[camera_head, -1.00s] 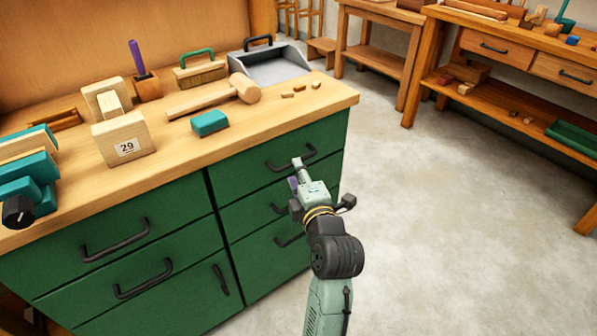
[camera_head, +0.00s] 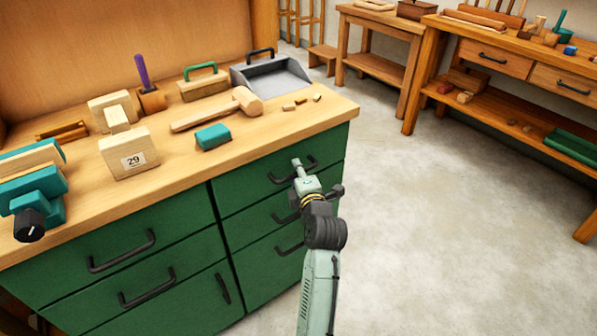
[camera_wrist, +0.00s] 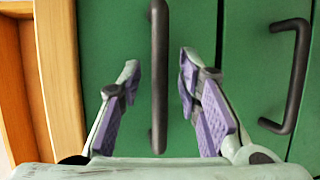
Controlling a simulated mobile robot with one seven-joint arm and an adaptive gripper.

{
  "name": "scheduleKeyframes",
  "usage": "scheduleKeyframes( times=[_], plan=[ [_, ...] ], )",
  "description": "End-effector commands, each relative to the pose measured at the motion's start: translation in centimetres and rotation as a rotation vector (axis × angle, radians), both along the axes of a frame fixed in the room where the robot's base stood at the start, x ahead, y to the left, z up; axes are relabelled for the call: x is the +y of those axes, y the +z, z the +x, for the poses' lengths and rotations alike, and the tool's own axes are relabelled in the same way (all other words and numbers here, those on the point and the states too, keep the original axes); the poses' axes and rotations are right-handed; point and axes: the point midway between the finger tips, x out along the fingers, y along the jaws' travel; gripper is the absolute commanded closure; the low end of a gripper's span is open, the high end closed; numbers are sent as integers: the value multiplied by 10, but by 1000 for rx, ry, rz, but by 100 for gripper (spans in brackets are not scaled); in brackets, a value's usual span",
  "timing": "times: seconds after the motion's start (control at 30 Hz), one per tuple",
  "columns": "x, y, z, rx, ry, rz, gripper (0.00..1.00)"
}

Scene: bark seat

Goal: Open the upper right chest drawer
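The green chest's upper right drawer (camera_head: 240,192) is shut, its front flush with the chest. Its dark bar handle (camera_head: 279,179) is partly hidden behind my gripper (camera_head: 297,165) in the head view. In the wrist view the handle (camera_wrist: 159,85) runs upright between the two purple-padded fingers of my gripper (camera_wrist: 159,68). The fingers are apart, with a gap on each side of the bar. I cannot tell how deep the bar sits between them. The handle of the drawer below (camera_wrist: 291,75) shows at the right of the wrist view.
The wooden top (camera_head: 300,128) overhangs the drawers. On it are a mallet (camera_head: 220,107), a teal block (camera_head: 213,136), a grey dustpan (camera_head: 270,76) and a block marked 29 (camera_head: 130,155). Open floor (camera_head: 430,230) lies to the right; wooden benches stand behind.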

Motion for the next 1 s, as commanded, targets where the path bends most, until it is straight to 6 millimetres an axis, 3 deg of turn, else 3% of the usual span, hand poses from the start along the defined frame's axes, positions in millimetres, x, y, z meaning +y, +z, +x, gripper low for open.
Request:
scheduleKeyframes(
  times=[0.2, 0.67, 1.0],
  plan=[
    [0, 0, 0, 0, 0, 0, 70],
    [0, 0, 0, 0, 0, 0, 100],
    [0, 0, 0, 0, 0, 0, 100]
  ],
)
